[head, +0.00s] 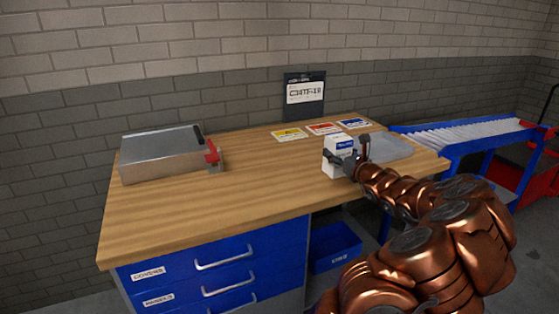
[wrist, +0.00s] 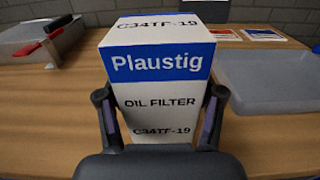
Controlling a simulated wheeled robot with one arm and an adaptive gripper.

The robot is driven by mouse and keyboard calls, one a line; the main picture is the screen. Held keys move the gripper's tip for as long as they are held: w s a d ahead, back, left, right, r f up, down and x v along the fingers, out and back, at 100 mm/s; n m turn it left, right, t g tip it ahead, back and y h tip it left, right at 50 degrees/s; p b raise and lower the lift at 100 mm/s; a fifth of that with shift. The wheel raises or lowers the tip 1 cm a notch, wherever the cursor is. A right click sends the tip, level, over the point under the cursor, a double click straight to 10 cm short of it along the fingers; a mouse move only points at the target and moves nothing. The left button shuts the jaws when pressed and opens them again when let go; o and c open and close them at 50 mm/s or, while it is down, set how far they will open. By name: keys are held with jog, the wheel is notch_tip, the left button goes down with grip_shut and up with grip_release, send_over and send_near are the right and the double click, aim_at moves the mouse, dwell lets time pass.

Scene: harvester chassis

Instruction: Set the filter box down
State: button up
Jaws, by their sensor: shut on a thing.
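The filter box (wrist: 160,102) is white with a blue band and reads "Plaustig", "OIL FILTER" and "C34TF-19". It stands upright between the fingers of my gripper (wrist: 160,118), which is shut on its two sides in the wrist view. In the head view the filter box (head: 338,155) is over the right part of the wooden workbench (head: 240,190), with my gripper (head: 350,163) at its right side. I cannot tell whether its bottom touches the bench top, since my gripper hides its lower edge in the wrist view.
A clear shallow tray (head: 390,148) lies right of the box. A grey metal case (head: 160,153) with a red clamp sits at the bench's left. Coloured cards (head: 323,128) lie at the back near a sign (head: 304,95). The middle of the bench is clear. A blue roller conveyor (head: 470,138) stands right.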

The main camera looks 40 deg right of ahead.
jog(key=shift+w+a+f+p, duration=0.15)
jog(key=shift+w+a+f, duration=0.7)
jog(key=shift+w+a, duration=1)
jog(key=shift+w+a+f+p, duration=0.15)
jog(key=shift+w+a+f, duration=0.65)
jog(key=shift+w+a, duration=1.05)
jog(key=shift+w+a+f+p, duration=0.15)
jog(key=shift+w+a+f, duration=0.7)
jog(key=shift+w+a, duration=1)
jog(key=shift+w+d+f, duration=0.1)
jog(key=shift+w+d, duration=0.3)
jog(key=shift+d, duration=0.05)
jog(key=o, duration=1.6)
jog(key=shift+c, duration=0.2)
jog(key=shift+s, duration=0.1)
jog(key=shift+b+v, duration=0.95)
jog(key=shift+v, duration=4.95)
jog(key=shift+a, duration=0.1)
